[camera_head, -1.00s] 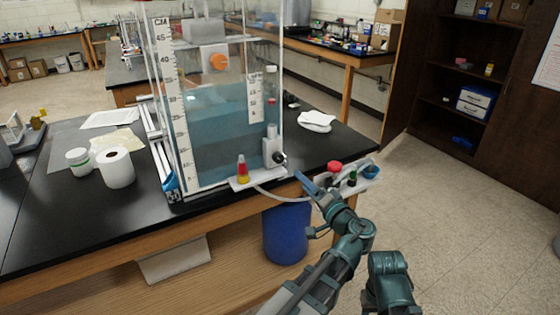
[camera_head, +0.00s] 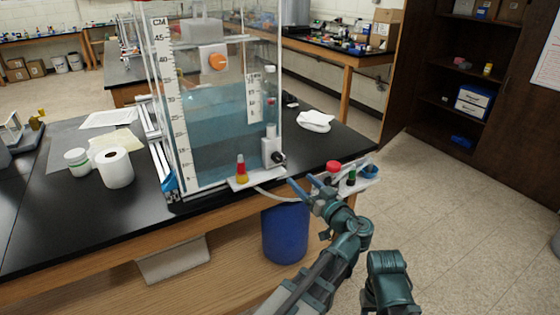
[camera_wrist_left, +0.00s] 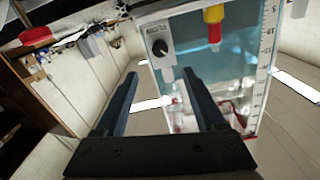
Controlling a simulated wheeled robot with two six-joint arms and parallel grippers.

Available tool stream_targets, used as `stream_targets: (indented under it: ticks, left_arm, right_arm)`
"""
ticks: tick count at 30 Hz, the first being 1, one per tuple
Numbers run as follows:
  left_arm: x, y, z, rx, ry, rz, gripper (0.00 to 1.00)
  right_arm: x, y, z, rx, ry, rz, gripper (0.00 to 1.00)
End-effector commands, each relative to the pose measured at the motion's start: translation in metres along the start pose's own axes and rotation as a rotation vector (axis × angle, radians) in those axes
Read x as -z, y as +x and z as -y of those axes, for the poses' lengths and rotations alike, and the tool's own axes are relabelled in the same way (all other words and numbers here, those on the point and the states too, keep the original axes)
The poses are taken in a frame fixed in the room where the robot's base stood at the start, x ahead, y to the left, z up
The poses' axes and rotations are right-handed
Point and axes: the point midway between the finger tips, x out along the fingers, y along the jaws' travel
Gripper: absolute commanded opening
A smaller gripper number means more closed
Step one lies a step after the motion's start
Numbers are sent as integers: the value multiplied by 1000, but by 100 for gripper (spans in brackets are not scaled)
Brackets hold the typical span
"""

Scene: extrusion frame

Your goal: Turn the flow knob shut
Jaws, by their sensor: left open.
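A clear water tank (camera_head: 215,135) stands at the table's edge, with a white valve block (camera_head: 270,150) at its lower right corner. A small black knob (camera_head: 278,159) sits on this block. In the left wrist view the knob (camera_wrist_left: 160,47) is round with a pale mark, on a light plate, just beyond the fingertips. My left gripper (camera_head: 304,181) is open and empty, in front of and slightly below right of the knob, apart from it. Its two fingers (camera_wrist_left: 160,74) also show in the left wrist view.
A red-and-yellow piece (camera_head: 241,170) stands on the white ledge beside the valve, with a pale hose below it. A small tray with a red cap (camera_head: 333,166) lies close right of the gripper. A blue bin (camera_head: 286,235) stands below the table edge.

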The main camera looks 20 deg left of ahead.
Motion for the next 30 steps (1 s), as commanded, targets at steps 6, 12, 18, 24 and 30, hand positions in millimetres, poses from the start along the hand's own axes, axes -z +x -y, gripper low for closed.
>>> stream_targets:
  ticks: [6,12,18,24,30]
  left_arm:
    - [0,37,-1,5,1,1,72]
    - [0,78,-1,4,2,1,72]
    - [0,111,-1,3,2,0,72]
    - [0,129,0,1,2,0,72]
    - [0,134,0,1,2,0,72]
  right_arm:
    - [0,0,0,0,0,0,50]
    - [0,0,0,0,0,0,50]
    - [0,0,0,0,0,0,50]
    - [0,0,0,0,0,0,50]
    - [0,0,0,0,0,0,50]
